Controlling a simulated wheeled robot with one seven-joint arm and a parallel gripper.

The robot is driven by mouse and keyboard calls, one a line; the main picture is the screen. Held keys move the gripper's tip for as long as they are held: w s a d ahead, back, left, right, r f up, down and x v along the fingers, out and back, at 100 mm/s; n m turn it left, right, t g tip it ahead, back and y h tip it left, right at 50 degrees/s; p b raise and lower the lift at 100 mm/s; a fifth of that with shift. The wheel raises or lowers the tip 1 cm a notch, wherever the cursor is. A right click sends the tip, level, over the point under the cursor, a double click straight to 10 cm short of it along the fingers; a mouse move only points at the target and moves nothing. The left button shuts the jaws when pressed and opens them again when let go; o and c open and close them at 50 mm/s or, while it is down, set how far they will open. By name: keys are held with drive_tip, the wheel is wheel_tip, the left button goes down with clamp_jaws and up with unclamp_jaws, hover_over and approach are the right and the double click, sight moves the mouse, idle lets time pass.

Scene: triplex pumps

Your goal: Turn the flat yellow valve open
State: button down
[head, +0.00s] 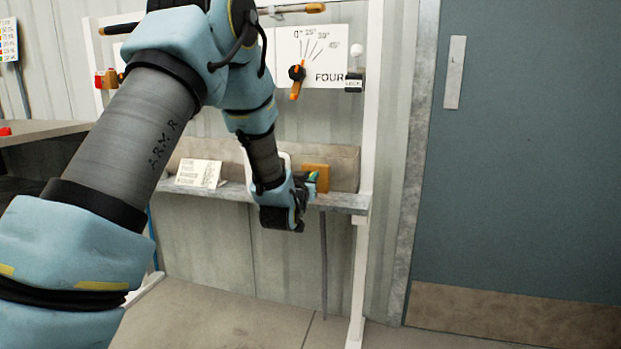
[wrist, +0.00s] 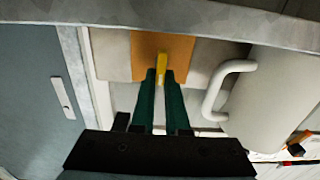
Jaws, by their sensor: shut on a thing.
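The flat yellow valve (wrist: 161,64) shows in the wrist view as a narrow upright yellow bar in front of an orange square plate (wrist: 182,48). My gripper (wrist: 162,76) has its dark green fingers shut on the near part of this bar. In the head view my gripper (head: 313,177) reaches to the orange plate (head: 322,171) above the grey ledge. The yellow bar itself is hard to make out there, being small and partly covered by the gripper.
A white curved handle (wrist: 215,92) stands close beside the fingers in the wrist view. In the head view a grey ledge (head: 340,202) runs below the plate. An orange lever (head: 296,84) sits on the FOUR panel above. A blue-grey door (head: 520,150) is at right.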

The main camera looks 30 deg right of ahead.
idle(0.4)
drive_tip(key=m+b, duration=0.1)
drive_tip(key=m, duration=0.1)
drive_tip(key=m+b, duration=0.1)
drive_tip(key=shift+s+d+f+m, duration=0.15)
drive_tip(key=shift+s+d+m, duration=0.05)
drive_tip(key=shift+m, duration=0.2)
drive_tip(key=m, duration=0.1)
drive_tip(key=m+b, duration=0.1)
drive_tip(key=m, duration=0.1)
drive_tip(key=m+b, duration=0.1)
drive_tip(key=m, duration=0.1)
drive_tip(key=shift+s+d+f, duration=0.2)
drive_tip(key=shift+d, duration=0.05)
drive_tip(key=m, duration=0.2)
drive_tip(key=m+b, duration=0.1)
drive_tip(key=m, duration=0.2)
drive_tip(key=shift+s+d+f, duration=0.1)
drive_tip(key=shift+s+f, duration=0.05)
drive_tip(key=shift+f, duration=0.05)
drive_tip(key=shift+f+m, duration=0.15)
drive_tip(key=shift+m, duration=0.9)
drive_tip(key=shift+f+m, duration=0.1)
drive_tip(key=shift+m, duration=0.95)
drive_tip(key=c, duration=0.9)
unclamp_jaws()
